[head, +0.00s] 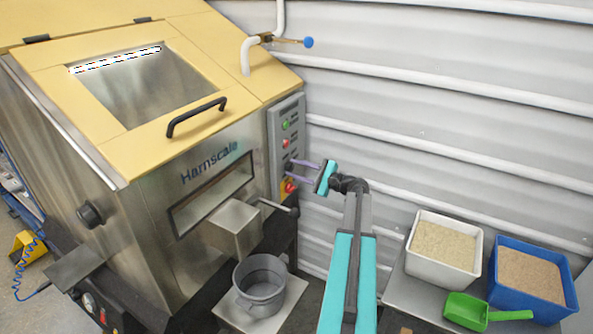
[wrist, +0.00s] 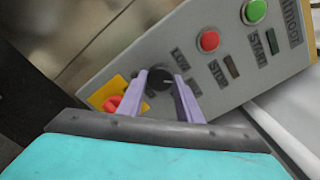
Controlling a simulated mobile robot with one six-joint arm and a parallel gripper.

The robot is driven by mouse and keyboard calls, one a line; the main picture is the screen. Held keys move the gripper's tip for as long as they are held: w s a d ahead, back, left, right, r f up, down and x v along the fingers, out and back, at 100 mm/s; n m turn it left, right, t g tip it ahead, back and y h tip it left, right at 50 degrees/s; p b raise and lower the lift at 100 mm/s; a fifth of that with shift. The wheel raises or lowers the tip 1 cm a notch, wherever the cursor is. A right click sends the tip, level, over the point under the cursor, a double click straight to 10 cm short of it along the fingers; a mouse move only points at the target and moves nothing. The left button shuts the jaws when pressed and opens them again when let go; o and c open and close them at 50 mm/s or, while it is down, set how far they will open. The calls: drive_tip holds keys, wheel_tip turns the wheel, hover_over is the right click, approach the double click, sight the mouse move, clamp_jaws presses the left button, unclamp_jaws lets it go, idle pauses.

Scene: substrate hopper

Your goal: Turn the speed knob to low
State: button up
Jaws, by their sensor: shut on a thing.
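The speed knob (wrist: 159,79) is a small black round knob on the grey control panel (wrist: 215,75). In the wrist view my gripper (wrist: 160,76) has one purple finger on each side of it and is shut on it. A light pointer mark on the knob's face points roughly to the picture's right. The label LOW (wrist: 180,57) is printed above and right of the knob; another label is partly hidden by the right finger. In the head view my gripper (head: 289,170) reaches the lower part of the panel (head: 273,142), and the knob is hard to make out there.
A red emergency button (wrist: 113,103) on a yellow plate sits close beside the left finger. A red button (wrist: 208,41) and a green button (wrist: 255,11) are farther up the panel. A metal crank handle (head: 279,206) juts out below. A grey bucket (head: 261,281) stands under the chute.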

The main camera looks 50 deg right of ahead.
drive_tip(key=shift+f+n+b, duration=0.15)
drive_tip(key=shift+n+b, duration=0.45)
drive_tip(key=shift+b, duration=0.55)
drive_tip(key=n+b, duration=0.2)
drive_tip(key=b, duration=0.1)
drive_tip(key=shift+f+b, duration=0.1)
drive_tip(key=shift+b, duration=0.2)
drive_tip(key=n+b, duration=0.3)
drive_tip(key=b, duration=0.1)
drive_tip(key=n+b, duration=0.2)
drive_tip(key=b, duration=0.1)
drive_tip(key=shift+r+n, duration=0.2)
drive_tip(key=shift+n, duration=0.1)
drive_tip(key=shift+r, duration=0.1)
drive_tip(key=o, duration=1)
drive_tip(key=shift+o, duration=0.2)
drive_tip(key=shift+s, duration=0.1)
